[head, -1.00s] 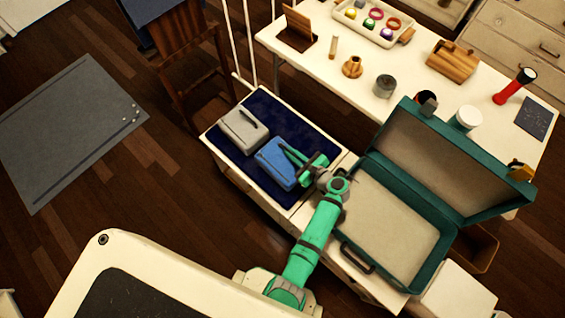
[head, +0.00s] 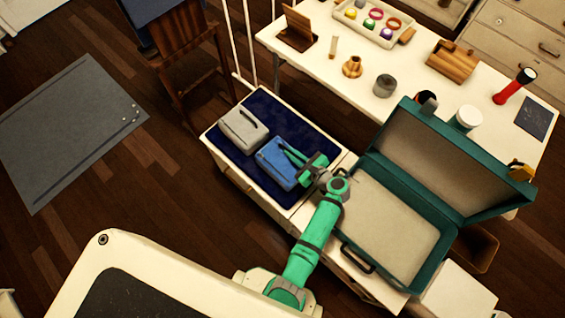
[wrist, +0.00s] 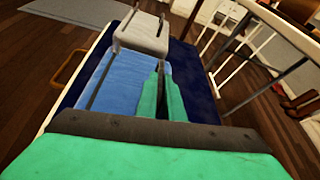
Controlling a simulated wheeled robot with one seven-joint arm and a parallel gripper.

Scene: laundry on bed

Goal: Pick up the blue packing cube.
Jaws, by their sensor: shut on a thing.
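The blue packing cube (head: 275,166) lies on the dark blue cloth of a white cabinet top, just in front of a grey packing cube. It also shows in the wrist view (wrist: 115,82). My gripper (head: 287,152) reaches over the blue cube from the right. In the wrist view its green fingers (wrist: 160,82) are close together at the cube's right part, shut on it. The fingertips hide a little of the cube's top, and what lies between them is too small to make out. The cube looks at about the level of the cloth; I cannot tell whether it is lifted.
The grey packing cube (head: 243,127) sits close behind the blue one. An open teal suitcase (head: 428,275) stands to the right. A white table (head: 335,72) with small items is behind. White rails (wrist: 285,77) rise beside the cabinet.

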